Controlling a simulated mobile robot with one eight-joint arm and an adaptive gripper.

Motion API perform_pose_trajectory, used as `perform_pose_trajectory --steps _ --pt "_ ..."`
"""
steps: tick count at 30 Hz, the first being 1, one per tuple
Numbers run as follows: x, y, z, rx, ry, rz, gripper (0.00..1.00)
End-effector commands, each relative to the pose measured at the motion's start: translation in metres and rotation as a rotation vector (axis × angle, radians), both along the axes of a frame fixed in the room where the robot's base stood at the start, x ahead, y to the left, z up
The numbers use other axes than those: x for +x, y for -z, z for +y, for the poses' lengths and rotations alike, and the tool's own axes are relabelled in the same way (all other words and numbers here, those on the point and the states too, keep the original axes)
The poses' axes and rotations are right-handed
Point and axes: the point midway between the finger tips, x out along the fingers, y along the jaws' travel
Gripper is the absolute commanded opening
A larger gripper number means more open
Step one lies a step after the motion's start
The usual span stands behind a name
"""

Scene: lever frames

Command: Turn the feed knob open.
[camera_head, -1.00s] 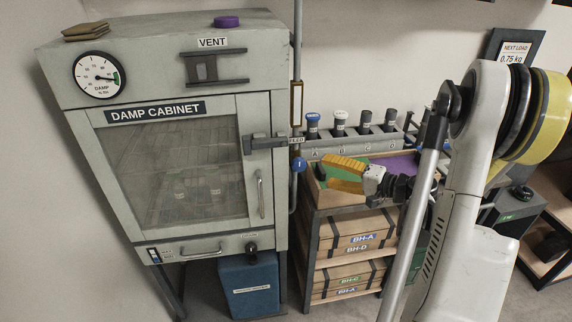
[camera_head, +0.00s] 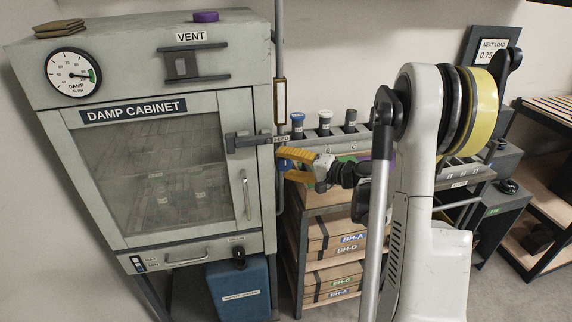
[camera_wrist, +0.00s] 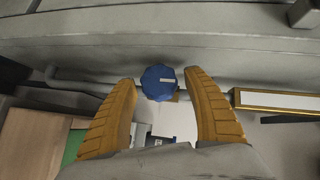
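The feed knob (camera_wrist: 159,82) is a round blue knob with a white mark, on a pipe at the right side of the damp cabinet. In the wrist view it lies between and just beyond my fingertips, with space on both sides. My gripper (camera_head: 284,161) has yellow fingers and is open beside the knob. In the head view the fingers cover most of the knob, and only a bit of blue (camera_head: 283,168) shows. I cannot tell there whether they touch it. The FEED label (camera_head: 281,138) is just above.
The damp cabinet (camera_head: 255,100) stands to the left with its door closed. A vertical pipe with a brass-framed sight glass (camera_head: 281,95) runs above the knob. A rack with several capped tubes (camera_head: 325,124) and shelves of boxes (camera_head: 335,232) are close behind my gripper.

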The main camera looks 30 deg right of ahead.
Motion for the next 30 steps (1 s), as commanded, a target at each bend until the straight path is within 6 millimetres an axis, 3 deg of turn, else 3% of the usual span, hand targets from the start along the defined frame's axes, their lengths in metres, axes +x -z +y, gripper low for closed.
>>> perform_pose_trajectory --steps 1,4,5,10,19,29,30 --pt "-0.0001 0.0000 0.0000 0.000 0.000 0.000 0.43" --pt "-0.0002 0.0001 -0.0001 0.000 0.000 0.000 0.12" --pt "-0.0002 0.0001 -0.0001 0.000 0.000 0.000 0.10" --pt "0.0001 -0.0029 0.0008 -0.039 -0.001 0.013 0.10" --pt "0.0001 -0.0052 0.0020 -0.350 -0.002 0.101 0.10" --pt "0.0003 -0.0015 0.0009 -0.384 -0.001 0.110 0.10" --pt "0.0003 -0.0015 0.0009 -0.384 -0.001 0.110 0.46"
